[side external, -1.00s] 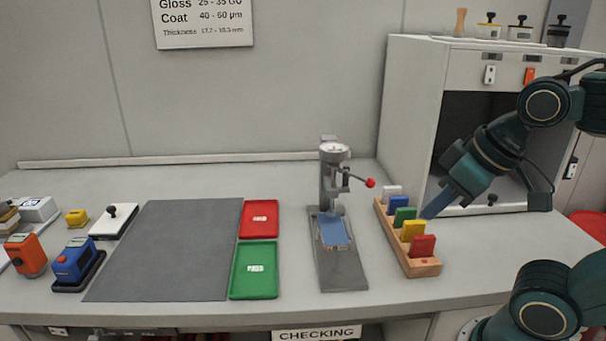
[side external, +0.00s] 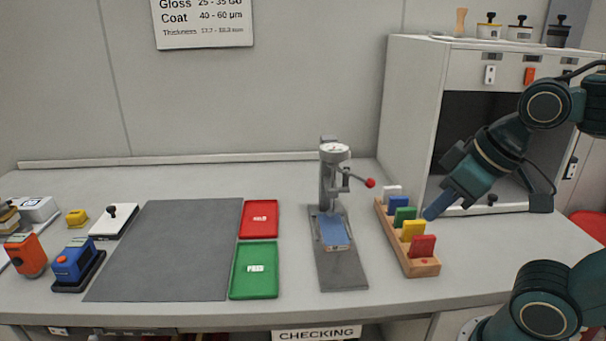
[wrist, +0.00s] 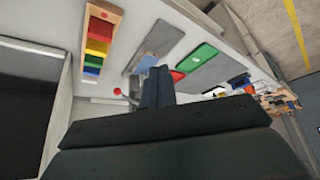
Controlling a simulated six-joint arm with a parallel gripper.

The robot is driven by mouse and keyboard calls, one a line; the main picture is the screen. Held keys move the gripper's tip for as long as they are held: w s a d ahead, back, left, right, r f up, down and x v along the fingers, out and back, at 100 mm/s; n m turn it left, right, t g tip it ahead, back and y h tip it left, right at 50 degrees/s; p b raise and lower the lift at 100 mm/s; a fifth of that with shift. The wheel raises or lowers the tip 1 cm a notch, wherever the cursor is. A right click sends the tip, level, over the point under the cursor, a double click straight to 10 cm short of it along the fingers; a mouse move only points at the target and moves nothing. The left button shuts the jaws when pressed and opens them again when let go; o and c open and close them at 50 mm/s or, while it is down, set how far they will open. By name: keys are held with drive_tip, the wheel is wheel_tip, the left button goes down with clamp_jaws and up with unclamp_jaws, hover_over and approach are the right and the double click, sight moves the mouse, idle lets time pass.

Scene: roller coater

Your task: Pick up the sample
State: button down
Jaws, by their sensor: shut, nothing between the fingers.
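A flat blue panel (side external: 334,232), which looks like the sample, lies on the grey base of the dial gauge stand (side external: 333,270). It also shows in the wrist view (wrist: 147,64), partly behind my fingers. My gripper (side external: 430,213) is shut and empty. In the side view it appears over the right edge of the wooden rack (side external: 424,267), to the right of the panel and apart from it. The rack holds several upright coloured plates, including a red plate (side external: 423,246), a yellow plate (side external: 413,230) and a green plate (side external: 404,215).
The gauge's lever ends in a red knob (side external: 370,183) near the rack. A red tray (side external: 259,219) and a green tray (side external: 254,270) lie left of the stand, beside a bare grey mat (side external: 170,250). A cabinet (side external: 411,110) stands behind the rack.

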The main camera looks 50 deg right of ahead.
drive_tip(key=c, duration=2.2)
unclamp_jaws()
drive_tip(key=shift+c, duration=2.2)
unclamp_jaws()
drive_tip(key=w+d+f+m+g, duration=0.2)
drive_tip(key=w+f+m, duration=0.1)
drive_tip(key=w, duration=0.7)
drive_tip(key=w+d+f+m+g, duration=0.2)
drive_tip(key=w+m, duration=0.3)
drive_tip(key=w, duration=0.6)
drive_tip(key=shift+d+f+m+g, duration=0.35)
drive_tip(key=shift+f+g, duration=0.25)
drive_tip(key=shift+g, duration=0.2)
drive_tip(key=shift+w, duration=0.1)
